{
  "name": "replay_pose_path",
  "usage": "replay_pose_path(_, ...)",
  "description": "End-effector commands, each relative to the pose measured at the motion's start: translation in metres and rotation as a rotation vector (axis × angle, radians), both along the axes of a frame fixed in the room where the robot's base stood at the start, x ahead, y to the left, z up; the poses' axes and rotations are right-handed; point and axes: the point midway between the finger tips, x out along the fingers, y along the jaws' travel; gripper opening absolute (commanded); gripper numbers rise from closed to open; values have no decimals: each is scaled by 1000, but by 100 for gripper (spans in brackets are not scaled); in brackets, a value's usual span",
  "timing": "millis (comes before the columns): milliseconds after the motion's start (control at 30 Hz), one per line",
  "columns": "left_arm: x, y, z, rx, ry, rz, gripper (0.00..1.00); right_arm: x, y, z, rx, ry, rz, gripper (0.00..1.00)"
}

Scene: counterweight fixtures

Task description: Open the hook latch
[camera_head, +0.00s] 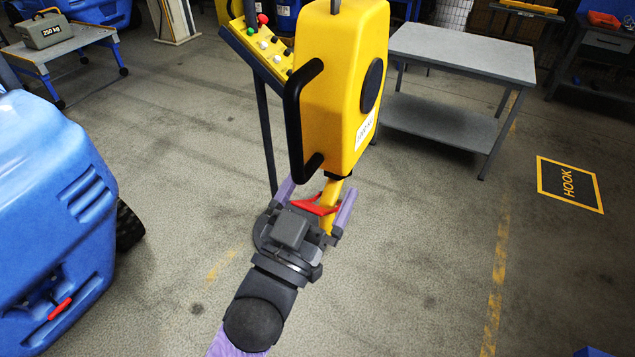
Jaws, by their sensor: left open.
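A yellow hook block (345,85) hangs upright in the middle of the view, with a black handle (294,115) on its left side. Below it is the yellow hook (333,190), with a red latch (316,206) across it. My left gripper (319,189) is open at the hook. Its two purple fingers are apart, one on each side of the hook and latch. I cannot tell whether a finger touches the latch. My gripper's body hides the lower part of the hook. My right gripper is not in view.
A control panel (262,42) with buttons stands on a post behind the block. A grey two-shelf table (465,55) is at the back right. A blue machine (60,200) stands at the left. A floor square marked HOOK (569,185) lies at the right, with clear floor around it.

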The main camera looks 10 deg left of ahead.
Motion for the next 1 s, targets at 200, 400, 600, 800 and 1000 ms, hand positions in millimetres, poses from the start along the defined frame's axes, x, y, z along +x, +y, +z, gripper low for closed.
replay_pose_path(200,1,0,0,0,0,0,100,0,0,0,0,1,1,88)
replay_pose_path(400,0,0,0,0,0,0,60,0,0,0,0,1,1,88)
replay_pose_path(600,0,0,0,0,0,0,17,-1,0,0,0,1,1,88)
replay_pose_path(800,0,0,0,0,1,0,0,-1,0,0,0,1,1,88)
replay_pose_path(1000,2,0,5,5,16,0,0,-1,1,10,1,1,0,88)
